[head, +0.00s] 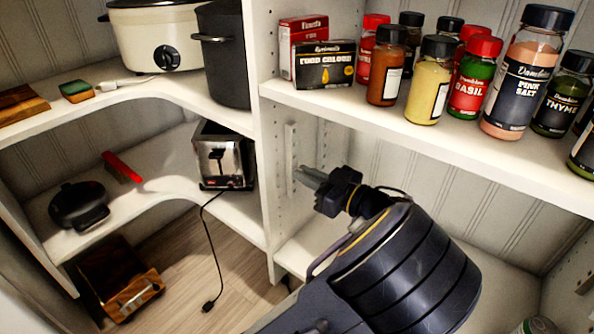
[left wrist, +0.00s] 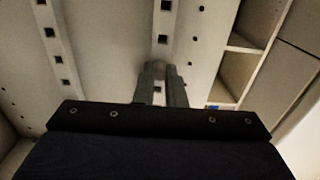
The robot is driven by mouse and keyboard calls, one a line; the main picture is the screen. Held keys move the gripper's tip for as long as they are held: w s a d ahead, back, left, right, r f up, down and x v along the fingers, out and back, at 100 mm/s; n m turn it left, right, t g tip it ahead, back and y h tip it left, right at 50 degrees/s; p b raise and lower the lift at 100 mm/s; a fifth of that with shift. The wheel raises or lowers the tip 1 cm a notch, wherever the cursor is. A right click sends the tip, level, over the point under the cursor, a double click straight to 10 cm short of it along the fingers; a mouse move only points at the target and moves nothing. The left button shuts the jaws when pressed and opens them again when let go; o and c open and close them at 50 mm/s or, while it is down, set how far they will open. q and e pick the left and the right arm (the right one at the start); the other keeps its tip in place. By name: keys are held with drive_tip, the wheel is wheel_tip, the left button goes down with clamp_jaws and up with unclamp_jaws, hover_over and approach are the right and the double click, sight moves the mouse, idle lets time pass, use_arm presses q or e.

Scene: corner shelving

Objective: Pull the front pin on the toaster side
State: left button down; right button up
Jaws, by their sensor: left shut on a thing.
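My left gripper (head: 306,178) reaches in from the lower right of the head view to the upright divider (head: 266,130) right of the toaster (head: 222,155). Its fingers are close together at the divider's holed side, around a shelf pin that they hide. In the left wrist view the gripper's two fingers (left wrist: 162,85) stand nearly together over a metal strip with square holes (left wrist: 162,38). Which hole row the tips meet is hard to tell. My right gripper is not in view.
Spice jars (head: 428,80) and small boxes (head: 325,64) stand on the upper right shelf, above my arm. A slow cooker (head: 160,38) and a dark pot (head: 224,55) stand at upper left. A waffle-maker-like black appliance (head: 78,205) is lower left. The toaster's cord hangs down.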

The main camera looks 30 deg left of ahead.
use_arm(q)
drive_tip(key=d, duration=0.6)
drive_tip(key=shift+s, duration=0.25)
idle(0.7)
